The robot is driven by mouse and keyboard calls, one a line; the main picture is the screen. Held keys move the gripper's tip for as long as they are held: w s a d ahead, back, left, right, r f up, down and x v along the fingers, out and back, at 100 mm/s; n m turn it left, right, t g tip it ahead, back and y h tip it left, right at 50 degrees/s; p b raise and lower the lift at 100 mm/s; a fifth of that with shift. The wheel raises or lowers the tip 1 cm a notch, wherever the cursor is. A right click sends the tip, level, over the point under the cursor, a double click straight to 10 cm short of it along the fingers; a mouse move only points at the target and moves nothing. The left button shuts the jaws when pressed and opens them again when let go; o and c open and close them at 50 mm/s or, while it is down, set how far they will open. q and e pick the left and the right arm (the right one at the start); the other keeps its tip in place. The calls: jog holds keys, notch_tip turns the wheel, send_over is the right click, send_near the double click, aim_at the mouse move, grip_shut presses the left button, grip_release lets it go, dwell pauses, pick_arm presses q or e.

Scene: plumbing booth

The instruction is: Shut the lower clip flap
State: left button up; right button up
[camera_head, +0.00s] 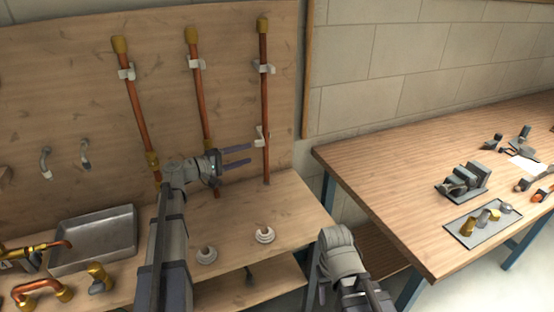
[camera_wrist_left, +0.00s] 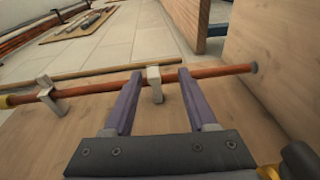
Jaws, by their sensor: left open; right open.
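The right-hand copper pipe (camera_head: 264,105) stands upright against the wooden back board. Its lower white clip (camera_head: 261,136) sits partway down the pipe, with a small piece sticking out to the left. I cannot clearly tell how far its flap stands open. My left gripper (camera_head: 250,155) is open and empty, its fingers pointing at the pipe just below and left of this clip. In the left wrist view the lower clip (camera_wrist_left: 154,84) shows between the tips of the open fingers (camera_wrist_left: 158,90), apparently beyond them. My right gripper (camera_head: 323,290) hangs low at the bench's right end, mostly hidden by its wrist.
An upper clip (camera_head: 264,69) holds the same pipe higher up. Two more pipes stand to the left, the middle one (camera_head: 199,95) close behind my left wrist. A grey tray (camera_head: 95,240) and white round fittings (camera_head: 265,235) are on the bench. A second table (camera_head: 400,170) stands at right.

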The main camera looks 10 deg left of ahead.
aim_at(258, 146)
pick_arm(q)
jog(key=shift+n+t, duration=0.4)
jog(key=shift+t, duration=0.1)
jog(key=shift+w+d+r, duration=0.15)
jog(key=shift+w+d, duration=0.4)
jog(key=shift+w, duration=0.5)
jog(key=shift+w+d+r, duration=0.1)
jog(key=shift+w+d, duration=0.5)
jog(key=shift+w, duration=0.5)
jog(key=shift+w+d+r, duration=0.15)
jog(key=shift+w+d, duration=0.4)
jog(key=shift+w, duration=0.5)
grip_shut()
